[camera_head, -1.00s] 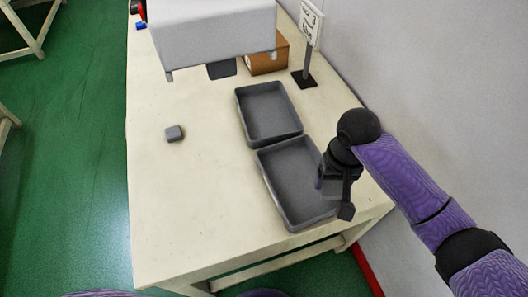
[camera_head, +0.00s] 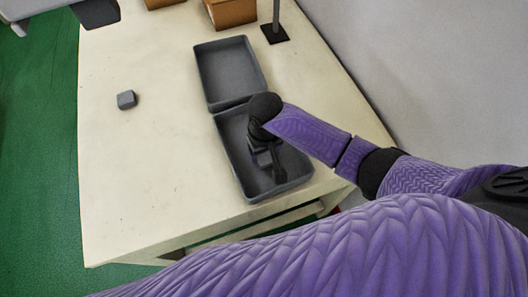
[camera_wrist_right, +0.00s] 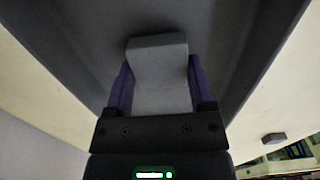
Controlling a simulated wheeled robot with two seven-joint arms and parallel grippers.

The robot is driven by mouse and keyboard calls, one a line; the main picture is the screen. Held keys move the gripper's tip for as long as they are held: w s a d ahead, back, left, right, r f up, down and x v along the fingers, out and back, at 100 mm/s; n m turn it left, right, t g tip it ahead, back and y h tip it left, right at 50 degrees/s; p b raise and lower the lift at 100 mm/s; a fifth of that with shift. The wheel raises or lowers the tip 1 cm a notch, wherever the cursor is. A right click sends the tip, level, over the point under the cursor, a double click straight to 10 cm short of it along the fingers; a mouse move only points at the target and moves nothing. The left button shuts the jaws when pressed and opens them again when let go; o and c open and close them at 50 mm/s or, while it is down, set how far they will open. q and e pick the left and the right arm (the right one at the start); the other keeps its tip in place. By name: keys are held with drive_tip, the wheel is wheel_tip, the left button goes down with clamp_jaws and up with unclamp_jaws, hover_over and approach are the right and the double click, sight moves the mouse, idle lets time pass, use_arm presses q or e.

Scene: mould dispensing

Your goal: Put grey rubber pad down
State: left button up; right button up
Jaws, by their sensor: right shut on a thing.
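My right gripper (camera_head: 266,165) is at the nearer grey tray (camera_head: 232,158), within its outline in the head view. In the right wrist view my right gripper (camera_wrist_right: 160,90) has its purple fingers shut on the grey rubber pad (camera_wrist_right: 160,72), a light grey block. The dark tray floor (camera_wrist_right: 85,30) fills the view behind the pad. I cannot tell whether the pad touches the floor. In the head view the pad is hard to make out against the dark gripper. My left gripper is not in view.
A second grey tray (camera_head: 228,75), empty, adjoins the nearer one. Another small grey block (camera_head: 126,99) lies on the cream table (camera_head: 150,170) at left. A brown box (camera_head: 232,12) and a sign stand (camera_head: 275,30) are at the back. A wall bounds the right.

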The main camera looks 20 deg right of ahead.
drive_tip(key=shift+f, duration=0.25)
drive_tip(key=shift+f, duration=0.15)
drive_tip(key=o, duration=1.2)
wheel_tip(320, 180, up, 12)
drive_tip(key=p, duration=0.6)
drive_tip(key=shift+r, duration=0.2)
